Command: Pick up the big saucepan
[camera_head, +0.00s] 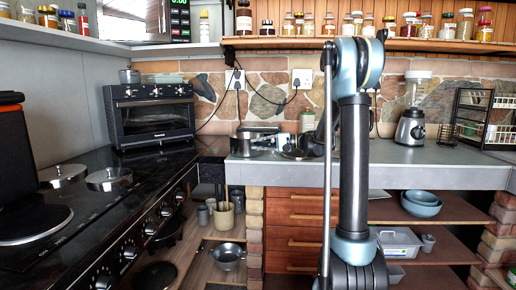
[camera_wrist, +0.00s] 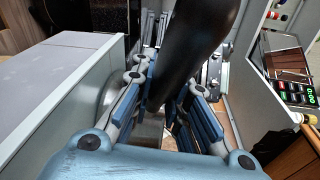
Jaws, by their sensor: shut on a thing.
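In the wrist view my gripper (camera_wrist: 165,103) has its blue-grey fingers closed around a thick black handle (camera_wrist: 205,35), which runs up between them toward the top of the picture. I take it as the big saucepan's handle; the pan's body is not clear in this view. In the head view metal cookware (camera_head: 258,141) with a dark handle stands on the grey counter behind and left of my upright arm. I cannot tell for sure which piece there is the big saucepan. My gripper is mostly hidden behind the arm in that view.
A black stove (camera_head: 90,215) with two metal lids (camera_head: 108,179) fills the left. A toaster oven (camera_head: 152,115) stands behind it. A blender (camera_head: 411,127) and wire rack (camera_head: 484,118) stand right. The grey counter (camera_head: 430,170) is clear in front of the blender. Jars line the shelf above.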

